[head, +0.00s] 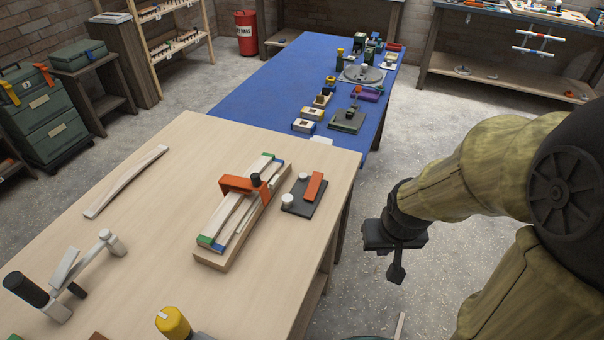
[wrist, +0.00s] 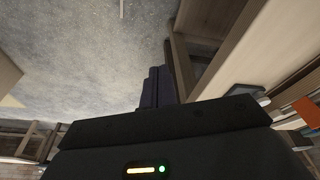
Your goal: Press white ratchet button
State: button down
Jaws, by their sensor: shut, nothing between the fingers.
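A dark plate (head: 306,208) lies on the light wooden table, right of a wooden block fixture. It carries an orange lever (head: 314,186) and a white round knob (head: 288,200) at its near left corner. I cannot tell for certain which white part is the ratchet button. My gripper (head: 396,273) is shut and empty, pointing down over the floor, right of the table and apart from the plate. Its dark fingers (wrist: 155,88) also show in the wrist view, over grey floor.
The wooden table (head: 150,245) holds the wooden fixture with an orange bridge (head: 245,186), a white lever device (head: 88,262) and a yellow-topped knob (head: 173,322). A blue table (head: 265,97) with several devices stands behind. Open floor lies on the right.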

jog(key=w+a+r+n+t+p, duration=0.1)
jog(key=w+r+n+p, duration=0.2)
jog(key=w+n+p, duration=0.35)
notch_tip(320, 180, up, 5)
jog(key=n+t+y+p, duration=0.2)
jog(key=n+y+p, duration=0.5)
jog(key=n+p, duration=0.45)
send_over(306, 177)
jog(key=shift+w+f+n+b, duration=0.2)
jog(key=shift+n+b, duration=0.2)
jog(key=shift+b, duration=0.15)
jog(key=shift+s, duration=0.1)
notch_tip(306, 177, down, 9)
jog(key=b, duration=0.8)
jog(key=shift+d+r, duration=0.1)
